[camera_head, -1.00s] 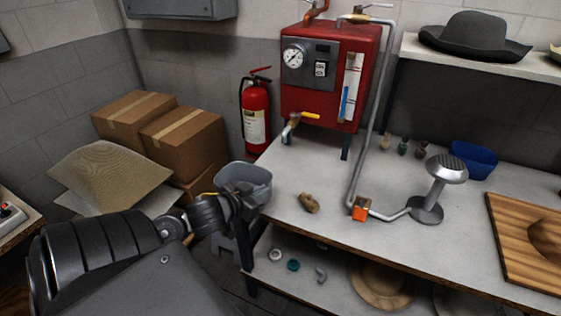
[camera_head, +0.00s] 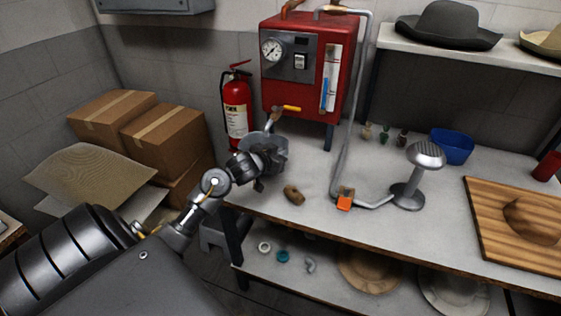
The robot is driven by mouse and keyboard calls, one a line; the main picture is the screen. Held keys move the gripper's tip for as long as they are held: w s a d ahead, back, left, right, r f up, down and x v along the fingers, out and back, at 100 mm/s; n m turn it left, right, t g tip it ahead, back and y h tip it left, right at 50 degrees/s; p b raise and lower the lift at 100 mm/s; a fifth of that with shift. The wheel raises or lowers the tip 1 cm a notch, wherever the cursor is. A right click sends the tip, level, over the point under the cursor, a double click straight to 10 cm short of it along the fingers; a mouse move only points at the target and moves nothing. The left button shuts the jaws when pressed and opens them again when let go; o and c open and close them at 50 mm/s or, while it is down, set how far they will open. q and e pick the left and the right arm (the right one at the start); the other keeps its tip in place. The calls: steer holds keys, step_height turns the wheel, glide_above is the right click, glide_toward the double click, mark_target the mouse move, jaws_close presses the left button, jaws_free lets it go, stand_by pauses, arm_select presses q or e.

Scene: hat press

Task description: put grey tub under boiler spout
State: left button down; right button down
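The grey tub (camera_head: 281,147) is at the left end of the workbench, in front of the red boiler (camera_head: 311,65). My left gripper (camera_head: 262,168) is at the tub's near side and looks shut on its wall; the hand hides much of the tub. The boiler spout (camera_head: 273,121), with a yellow-handled tap (camera_head: 288,108), comes down just above the tub's far rim. I cannot tell whether the tub touches the bench or is fully beneath the spout. My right gripper is not in view.
A brown lump (camera_head: 294,195) lies on the bench right of the tub. A pipe leads to a steamer stand (camera_head: 408,187) by an orange block (camera_head: 344,203). A red extinguisher (camera_head: 237,108) and cardboard boxes (camera_head: 165,138) are left of the bench. Bench front-centre is clear.

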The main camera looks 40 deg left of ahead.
arm_select(q)
steer(key=shift+f, duration=1.7)
steer(key=shift+f, duration=0.1)
steer(key=c, duration=1.6)
jaws_free()
steer(key=shift+c, duration=0.2)
steer(key=shift+s, duration=0.2)
steer(key=v, duration=1.2)
steer(key=shift+w, duration=0.15)
